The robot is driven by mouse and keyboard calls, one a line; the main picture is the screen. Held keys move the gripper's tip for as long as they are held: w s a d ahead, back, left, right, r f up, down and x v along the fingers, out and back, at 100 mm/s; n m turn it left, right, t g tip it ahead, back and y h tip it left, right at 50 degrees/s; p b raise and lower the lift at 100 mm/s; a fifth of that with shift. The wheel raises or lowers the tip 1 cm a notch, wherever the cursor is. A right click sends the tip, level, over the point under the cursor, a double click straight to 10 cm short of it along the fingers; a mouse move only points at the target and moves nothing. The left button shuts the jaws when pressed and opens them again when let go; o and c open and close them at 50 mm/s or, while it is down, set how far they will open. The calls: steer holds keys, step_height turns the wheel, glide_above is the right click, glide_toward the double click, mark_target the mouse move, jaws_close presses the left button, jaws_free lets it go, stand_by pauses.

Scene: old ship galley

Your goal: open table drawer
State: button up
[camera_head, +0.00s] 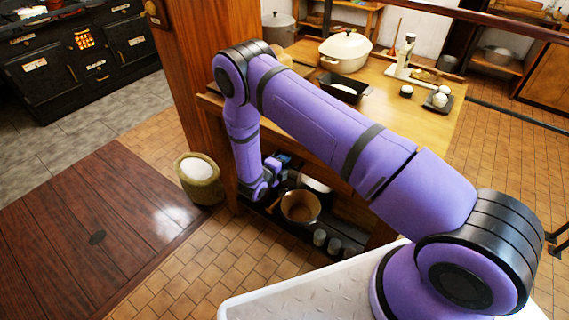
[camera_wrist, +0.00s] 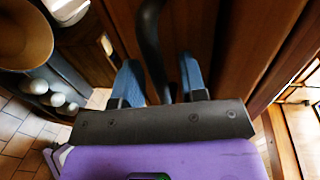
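The wooden table (camera_head: 440,124) stands in the middle of the head view, partly behind my arm. Its drawer front (camera_wrist: 205,30) appears to be the brown wood panel in the wrist view; in the head view my arm hides most of that side. A dark curved handle (camera_wrist: 150,35) runs down between the two blue fingers of my gripper (camera_wrist: 158,62). The fingers are apart, with gaps visible on both sides of the handle, so my gripper is open around it. In the head view my gripper (camera_head: 282,160) is small, close against the table's side.
A brown pot (camera_head: 300,207) and several cups (camera_head: 334,245) stand on the low shelf beneath. A sack of white stuff (camera_head: 199,177) stands left of the table by a wooden post (camera_head: 185,80). A white pot (camera_head: 345,52) and black pan (camera_head: 345,88) are on top. Tiled floor in front is clear.

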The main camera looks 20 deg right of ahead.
jaws_close()
steer(key=f+v, duration=0.2)
steer(key=v, duration=1)
steer(key=a+f+v, duration=0.1)
steer(key=f+v, duration=0.2)
steer(key=v, duration=1)
steer(key=s+f+v, duration=0.1)
steer(key=f+v, duration=0.2)
steer(key=v, duration=1)
steer(key=shift+a, duration=0.15)
jaws_free()
